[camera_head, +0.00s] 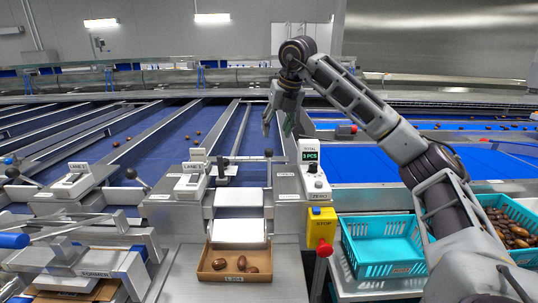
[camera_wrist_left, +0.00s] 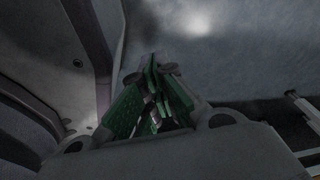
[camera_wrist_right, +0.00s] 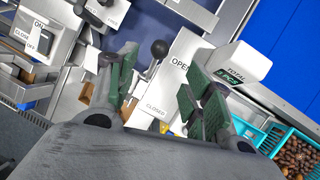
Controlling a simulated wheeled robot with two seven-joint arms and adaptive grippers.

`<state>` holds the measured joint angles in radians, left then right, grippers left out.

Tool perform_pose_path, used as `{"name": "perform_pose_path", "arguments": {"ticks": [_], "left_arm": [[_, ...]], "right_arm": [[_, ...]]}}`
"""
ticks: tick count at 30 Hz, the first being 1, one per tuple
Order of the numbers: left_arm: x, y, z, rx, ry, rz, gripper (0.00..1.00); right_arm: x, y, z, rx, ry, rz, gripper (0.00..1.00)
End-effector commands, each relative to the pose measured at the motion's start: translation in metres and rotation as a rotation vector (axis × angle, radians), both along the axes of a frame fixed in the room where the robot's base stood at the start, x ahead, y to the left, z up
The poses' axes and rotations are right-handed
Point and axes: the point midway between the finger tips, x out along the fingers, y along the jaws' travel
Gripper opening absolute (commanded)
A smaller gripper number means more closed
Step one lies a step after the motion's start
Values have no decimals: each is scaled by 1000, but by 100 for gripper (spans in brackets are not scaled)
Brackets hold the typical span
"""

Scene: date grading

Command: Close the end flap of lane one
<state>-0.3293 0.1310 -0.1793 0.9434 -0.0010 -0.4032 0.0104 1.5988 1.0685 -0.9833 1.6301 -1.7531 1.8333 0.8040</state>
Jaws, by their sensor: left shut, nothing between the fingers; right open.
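The flap lever with a black ball knob (camera_head: 268,153) stands at the right side of the front lane chute (camera_head: 240,198). In the right wrist view the knob (camera_wrist_right: 159,48) is beside the OPEN end of a white OPEN/CLOSED plate (camera_wrist_right: 181,62). My right gripper (camera_head: 278,128) is open and empty, above and behind the lever in the head view. In the right wrist view its green-padded fingers (camera_wrist_right: 160,85) appear on either side of the lever, apart from it. My left gripper (camera_wrist_left: 155,95) shows only in its wrist view, shut and empty.
A yellow stop box (camera_head: 321,228), a counter display (camera_head: 310,155) and teal crates (camera_head: 385,265) stand to the right. Switch boxes (camera_head: 190,183) and another ball lever (camera_head: 131,174) stand left.

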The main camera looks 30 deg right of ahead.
Motion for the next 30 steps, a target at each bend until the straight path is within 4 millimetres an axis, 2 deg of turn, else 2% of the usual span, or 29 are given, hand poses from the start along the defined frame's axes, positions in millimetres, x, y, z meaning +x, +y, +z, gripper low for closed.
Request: {"name": "perform_pose_path", "arguments": {"ticks": [21,30], "left_arm": [[12,-5,2,-5,-12,1,0],[10,-7,2,-8,-9,2,0]], "right_arm": [[37,-1,-87,0,2,0,51],[46,-1,-107,-1,1,0,51]]}}
